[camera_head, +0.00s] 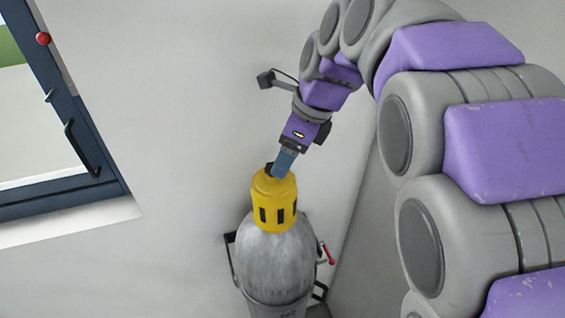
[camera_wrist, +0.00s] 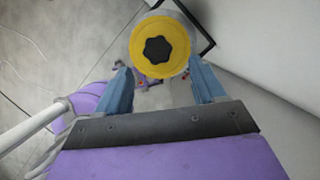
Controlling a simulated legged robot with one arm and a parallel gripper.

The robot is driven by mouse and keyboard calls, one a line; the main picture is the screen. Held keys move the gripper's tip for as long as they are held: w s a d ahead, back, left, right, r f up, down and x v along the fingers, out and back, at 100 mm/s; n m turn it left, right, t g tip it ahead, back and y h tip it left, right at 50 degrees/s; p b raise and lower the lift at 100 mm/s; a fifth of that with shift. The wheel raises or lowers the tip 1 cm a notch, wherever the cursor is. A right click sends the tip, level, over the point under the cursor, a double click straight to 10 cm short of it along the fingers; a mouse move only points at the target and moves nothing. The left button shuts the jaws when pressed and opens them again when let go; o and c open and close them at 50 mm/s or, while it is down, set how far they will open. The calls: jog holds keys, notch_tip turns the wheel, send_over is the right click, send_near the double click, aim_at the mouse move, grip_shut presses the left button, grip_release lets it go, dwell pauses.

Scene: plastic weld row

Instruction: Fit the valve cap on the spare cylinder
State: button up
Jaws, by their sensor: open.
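The yellow valve cap (camera_head: 274,208) sits upright on top of the grey spare cylinder (camera_head: 273,262) in the head view. It has dark slots in its side. The wrist view shows the cap (camera_wrist: 160,29) from above, with a dark star-shaped knob in its middle. My gripper (camera_head: 275,171) is just above the cap's top in the head view. In the wrist view its two blue fingers (camera_wrist: 160,80) are spread apart, with the cap beyond and between their tips and nothing held. I cannot tell whether a finger touches the knob. The cylinder's valve is hidden.
A dark bracket (camera_head: 230,258) stands around the cylinder, with a red-handled lever (camera_head: 328,254) at its right. A pale wall (camera_head: 170,150) is close behind. A blue-framed window or door (camera_head: 75,150) is at the left.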

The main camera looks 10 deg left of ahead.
jog(key=a+p+v, duration=0.1)
jog(key=p+v, duration=0.1)
jog(key=v, duration=1.1)
jog(key=s+d+f+n+h+b, duration=0.1)
jog(key=s+d+f+n+b, duration=0.5)
jog(key=f, duration=1)
jog(key=s+d+f+n+g+h+b, duration=0.1)
jog(key=s+d+f+n+b, duration=0.5)
jog(key=f, duration=1.1)
jog(key=s+d+f+n+g+h+b, duration=0.1)
jog(key=s+d+f+n+b, duration=0.5)
jog(key=s+f+b, duration=0.6)
notch_tip(320, 180, down, 5)
jog(key=shift+s+d+f+n+h, duration=0.1)
jog(key=shift+s+d+n+h, duration=0.35)
jog(key=shift+s+d, duration=0.65)
